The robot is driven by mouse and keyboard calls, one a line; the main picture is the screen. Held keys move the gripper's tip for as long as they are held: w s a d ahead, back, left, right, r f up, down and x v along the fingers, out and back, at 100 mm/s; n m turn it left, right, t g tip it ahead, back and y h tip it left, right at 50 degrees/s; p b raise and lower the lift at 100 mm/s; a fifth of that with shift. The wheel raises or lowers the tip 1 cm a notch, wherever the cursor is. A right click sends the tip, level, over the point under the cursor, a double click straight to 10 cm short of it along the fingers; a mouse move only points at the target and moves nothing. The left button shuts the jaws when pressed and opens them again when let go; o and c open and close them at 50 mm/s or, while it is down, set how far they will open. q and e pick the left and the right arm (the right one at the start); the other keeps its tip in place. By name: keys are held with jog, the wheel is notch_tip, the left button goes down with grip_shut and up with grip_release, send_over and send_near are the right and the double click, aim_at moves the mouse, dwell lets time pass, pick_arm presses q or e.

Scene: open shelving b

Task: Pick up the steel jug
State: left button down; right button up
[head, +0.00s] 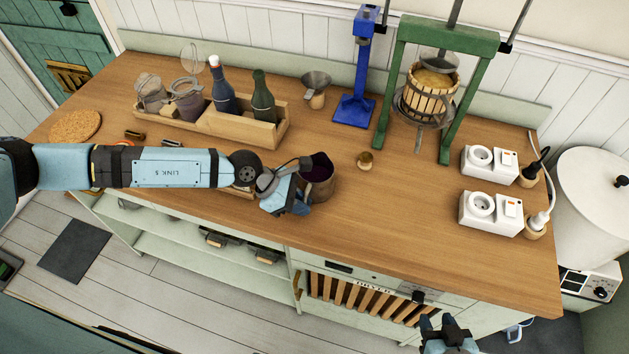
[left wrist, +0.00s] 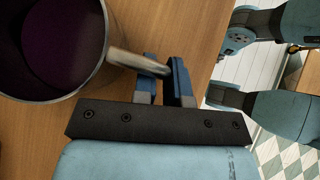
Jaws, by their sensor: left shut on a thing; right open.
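The steel jug (head: 319,181) stands on the wooden counter (head: 400,220), with dark purple contents inside. In the left wrist view the jug (left wrist: 102,75) fills the upper left and its handle (left wrist: 140,63) reaches between my fingers. My left gripper (head: 298,205) is at the jug's near left side, shut on the handle; its blue fingertips (left wrist: 166,78) show in the left wrist view. I cannot tell whether the jug is lifted off the counter. My right gripper (head: 446,325) is open and empty, low in front of the counter.
A wooden crate (head: 245,132) with bottles and jars stands behind my left arm. A blue press (head: 355,105), a green fruit press (head: 449,110) and white socket boxes (head: 490,214) stand further right. The counter's front right is clear.

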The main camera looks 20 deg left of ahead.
pick_arm(q)
jog(key=shift+r, duration=0.2)
notch_tip(320, 180, up, 19)
jog(key=b, duration=0.2)
jog(key=shift+d+r, duration=0.2)
dwell(0.9)
